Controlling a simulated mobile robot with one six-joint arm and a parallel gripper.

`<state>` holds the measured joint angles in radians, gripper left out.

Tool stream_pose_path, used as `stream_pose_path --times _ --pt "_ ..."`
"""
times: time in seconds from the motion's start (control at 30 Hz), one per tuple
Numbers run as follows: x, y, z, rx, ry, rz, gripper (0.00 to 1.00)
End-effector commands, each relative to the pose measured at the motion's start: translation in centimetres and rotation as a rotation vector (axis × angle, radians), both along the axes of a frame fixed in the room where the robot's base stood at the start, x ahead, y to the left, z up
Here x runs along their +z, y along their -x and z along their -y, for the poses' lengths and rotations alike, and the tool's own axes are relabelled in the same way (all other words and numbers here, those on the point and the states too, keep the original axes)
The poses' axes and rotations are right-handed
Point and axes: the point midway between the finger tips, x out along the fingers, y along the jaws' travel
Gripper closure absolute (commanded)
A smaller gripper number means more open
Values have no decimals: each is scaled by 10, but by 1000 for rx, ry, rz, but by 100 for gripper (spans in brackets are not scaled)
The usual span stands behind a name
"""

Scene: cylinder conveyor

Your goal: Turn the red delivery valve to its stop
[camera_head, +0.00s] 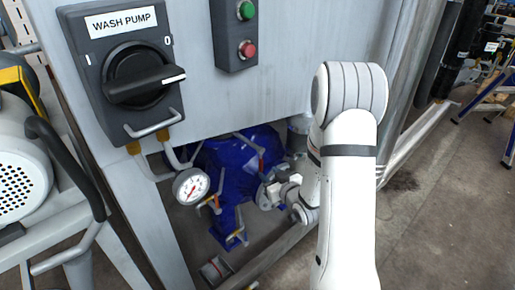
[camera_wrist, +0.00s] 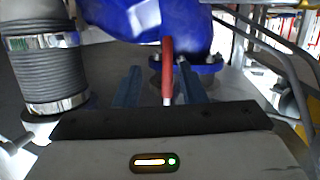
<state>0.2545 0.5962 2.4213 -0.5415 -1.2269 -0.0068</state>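The red valve lever (camera_wrist: 167,65) stands upright in the wrist view, in front of a blue pump body and its flange. Its lower end is pale. My gripper (camera_wrist: 161,86) is open, with one finger on each side of the lever in the picture and visible gaps to both. I cannot tell how deep the lever sits between the fingers. In the head view, my gripper (camera_head: 268,186) is low inside the frame opening, close below a small red lever (camera_head: 262,161) beside the blue pump (camera_head: 225,155). The gripper's fingertips are partly hard to make out there.
A pressure gauge (camera_head: 191,186) and other small valve handles crowd the opening. The wash pump switch box (camera_head: 130,75) and a green and red button box (camera_head: 235,32) are on the panel above. A ribbed hose (camera_wrist: 48,75) stands left in the wrist view.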

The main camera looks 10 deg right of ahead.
Motion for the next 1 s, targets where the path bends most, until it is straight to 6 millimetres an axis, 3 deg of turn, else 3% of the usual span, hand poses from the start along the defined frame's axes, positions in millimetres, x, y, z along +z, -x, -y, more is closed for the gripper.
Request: stream_pose_path --times 0.13,0.37,0.8,1.0 --pt "15 4 -2 36 -82 117 63" --pt "23 6 -4 58 -139 204 63" --pt "22 -52 -25 59 -139 207 63" --pt "22 -64 -29 57 -139 205 63"
